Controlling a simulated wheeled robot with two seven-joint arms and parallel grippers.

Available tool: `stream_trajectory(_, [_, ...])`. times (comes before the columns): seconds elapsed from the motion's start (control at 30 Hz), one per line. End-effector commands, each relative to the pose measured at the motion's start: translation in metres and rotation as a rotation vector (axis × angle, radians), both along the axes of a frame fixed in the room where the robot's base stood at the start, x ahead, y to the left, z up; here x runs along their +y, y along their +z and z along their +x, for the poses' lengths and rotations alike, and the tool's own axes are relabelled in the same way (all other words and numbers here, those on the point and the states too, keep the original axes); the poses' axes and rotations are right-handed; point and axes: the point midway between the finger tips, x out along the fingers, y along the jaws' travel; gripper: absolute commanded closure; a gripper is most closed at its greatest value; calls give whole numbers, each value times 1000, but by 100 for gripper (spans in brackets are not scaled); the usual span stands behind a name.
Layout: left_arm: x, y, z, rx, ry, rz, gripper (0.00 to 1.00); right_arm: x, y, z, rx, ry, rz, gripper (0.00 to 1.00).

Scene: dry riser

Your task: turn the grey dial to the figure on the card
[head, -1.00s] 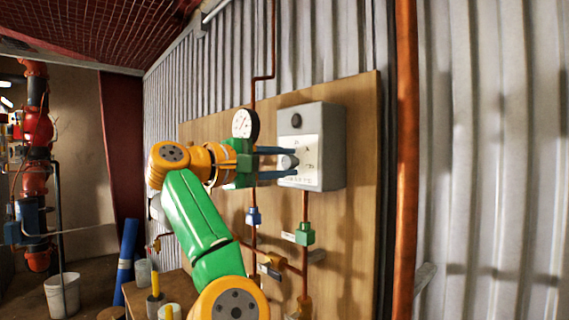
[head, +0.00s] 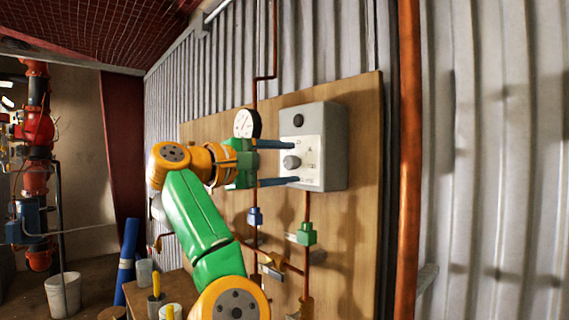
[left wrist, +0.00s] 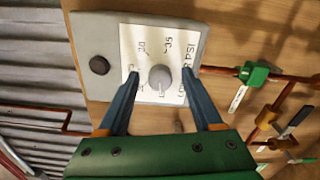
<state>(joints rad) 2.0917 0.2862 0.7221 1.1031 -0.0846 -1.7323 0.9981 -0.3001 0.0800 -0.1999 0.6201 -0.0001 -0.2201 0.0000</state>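The grey dial (head: 291,162) is a round knob on the white face plate (head: 310,150) of a grey box (head: 332,150) on the wooden board. In the left wrist view the dial (left wrist: 160,77) carries a pale mark toward the gripper, and printed figures, among them 35, and PSI surround it. My left gripper (head: 295,161) is open, its blue fingers on either side of the dial with visible gaps. My right gripper is not in view.
A black button (left wrist: 99,65) sits on the box beside the plate. A pressure gauge (head: 246,124) stands just behind my left gripper. Copper pipes, a green valve (head: 306,234) and a blue fitting (head: 254,217) lie below. An orange pipe (head: 409,160) runs upright at right.

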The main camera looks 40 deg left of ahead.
Motion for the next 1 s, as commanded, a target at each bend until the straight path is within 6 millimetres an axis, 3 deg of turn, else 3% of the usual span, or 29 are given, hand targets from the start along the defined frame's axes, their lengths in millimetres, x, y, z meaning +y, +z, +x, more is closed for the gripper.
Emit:
stream_trajectory(0.13, [1, -2, -9, -3, 2, 1, 33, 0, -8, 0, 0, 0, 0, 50])
stream_trajectory(0.43, [7, -2, -66, -4, 2, 0, 33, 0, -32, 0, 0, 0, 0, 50])
stream_trajectory(1.0, [7, 0, -71, 0, 0, -1, 33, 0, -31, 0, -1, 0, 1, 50])
